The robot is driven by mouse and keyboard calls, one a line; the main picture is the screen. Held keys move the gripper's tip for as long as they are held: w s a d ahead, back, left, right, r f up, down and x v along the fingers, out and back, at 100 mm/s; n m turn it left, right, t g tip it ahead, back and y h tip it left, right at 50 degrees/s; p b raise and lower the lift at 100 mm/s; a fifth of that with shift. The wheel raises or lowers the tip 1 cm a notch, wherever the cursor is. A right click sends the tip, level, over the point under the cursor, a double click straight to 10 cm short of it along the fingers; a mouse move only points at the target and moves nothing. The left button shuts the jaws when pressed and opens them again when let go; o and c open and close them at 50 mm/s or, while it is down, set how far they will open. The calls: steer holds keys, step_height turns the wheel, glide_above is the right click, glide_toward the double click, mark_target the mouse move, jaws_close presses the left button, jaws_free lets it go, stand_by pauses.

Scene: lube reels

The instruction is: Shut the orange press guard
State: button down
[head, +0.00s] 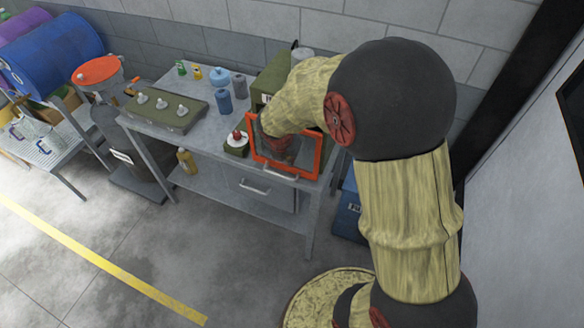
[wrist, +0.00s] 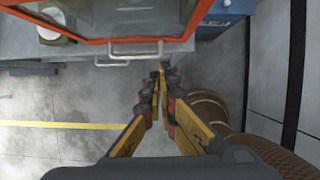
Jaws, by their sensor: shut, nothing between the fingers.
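The press guard is an orange frame with a clear pane (head: 311,158), at the right end of the workbench in the head view. It stands at the front of the green press (head: 268,82), which my arm largely hides. In the wrist view the guard's orange lower edge (wrist: 100,41) crosses the top left, with a pale bar handle (wrist: 132,48) on it. My gripper (wrist: 162,70) is shut and empty, its fingertips close to the right end of that handle; contact cannot be told. In the head view my gripper is mostly hidden, partly showing through the pane.
A drawer handle (head: 254,188) lies below the guard. Bottles and a green tray (head: 165,110) stand on the bench (head: 205,140). A blue box (head: 350,210) is at lower right. Floor in front is clear.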

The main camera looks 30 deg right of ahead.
mark_target(302, 151)
steer(key=shift+w+d+f+b, duration=0.1)
steer(key=shift+w+d+f, duration=0.8)
steer(key=shift+f, duration=0.7)
steer(key=shift+w+d+f+b, duration=0.1)
steer(key=shift+w+d+f, duration=0.45)
steer(key=shift+d+f, duration=0.75)
steer(key=shift+w+d+f+b, duration=0.1)
steer(key=shift+w+d+f, duration=0.65)
steer(key=shift+f, duration=1.1)
steer(key=shift+d, duration=0.1)
steer(key=w+d+p, duration=0.2)
steer(key=d+p, duration=0.1)
steer(key=shift+w+r, duration=0.15)
steer(key=shift+w, duration=0.05)
steer(key=shift+w+d+p, duration=0.3)
steer(key=shift+w+d, duration=0.05)
